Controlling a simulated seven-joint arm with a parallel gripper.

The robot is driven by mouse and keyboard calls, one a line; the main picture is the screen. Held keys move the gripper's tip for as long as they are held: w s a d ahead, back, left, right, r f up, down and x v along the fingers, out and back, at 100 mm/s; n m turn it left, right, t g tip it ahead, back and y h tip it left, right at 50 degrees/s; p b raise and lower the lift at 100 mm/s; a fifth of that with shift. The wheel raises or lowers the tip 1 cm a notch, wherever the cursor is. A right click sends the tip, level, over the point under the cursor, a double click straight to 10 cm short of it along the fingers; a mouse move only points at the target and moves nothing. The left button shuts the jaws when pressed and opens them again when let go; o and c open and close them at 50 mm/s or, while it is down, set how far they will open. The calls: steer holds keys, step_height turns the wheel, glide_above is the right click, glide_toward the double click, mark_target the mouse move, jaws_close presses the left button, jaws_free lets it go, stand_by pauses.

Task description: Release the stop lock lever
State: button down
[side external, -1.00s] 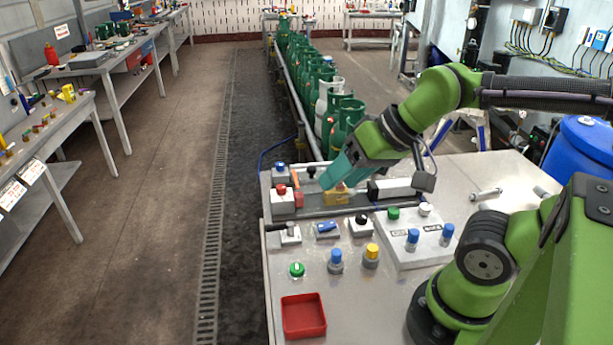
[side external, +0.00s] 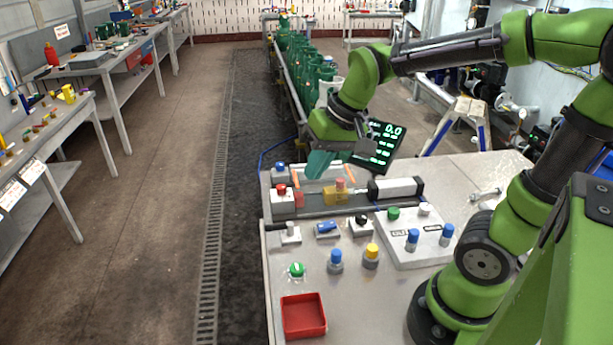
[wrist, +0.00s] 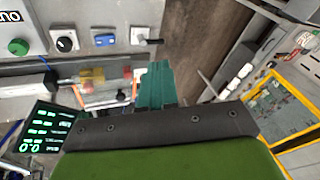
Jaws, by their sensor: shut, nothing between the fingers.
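My gripper (side external: 318,165) has its teal fingers together and empty, over the far edge of the bench. It also shows in the wrist view (wrist: 155,85). Just in front of it is the stop mechanism, with a yellow block (side external: 334,197) on a rail and a grey-white cylinder (side external: 395,188) to its right. A slanted orange lever-like piece (side external: 295,177) stands left of the fingers, and another orange piece (side external: 350,172) lies to their right. I cannot tell for certain which is the stop lock lever. The fingers partly hide the area behind them.
A box with a red button (side external: 282,197) stands left of the mechanism. Switches, including a blue one (side external: 327,228), line the nearer panel. A lit display (side external: 380,145) is right of my gripper. Green gas bottles (side external: 305,65) line the conveyor behind. A red tray (side external: 303,316) lies in front.

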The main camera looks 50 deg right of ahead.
steer(key=w+d+f+m+g, duration=0.2)
steer(key=w+d+f+g, duration=0.1)
steer(key=w, duration=0.6)
steer(key=w+d+f+m+g, duration=0.2)
steer(key=w+d+f+g, duration=0.1)
steer(key=w, duration=0.6)
steer(key=shift+w+d+f+g+y, duration=0.25)
steer(key=shift+w+f+g+y, duration=0.05)
steer(key=shift+f, duration=0.6)
steer(key=x, duration=1)
steer(key=shift+s+a+f, duration=0.1)
steer(key=shift+f, duration=0.05)
steer(key=shift+s+a, duration=0.85)
steer(key=shift+s+a+f, duration=0.2)
steer(key=shift+s+a, duration=0.25)
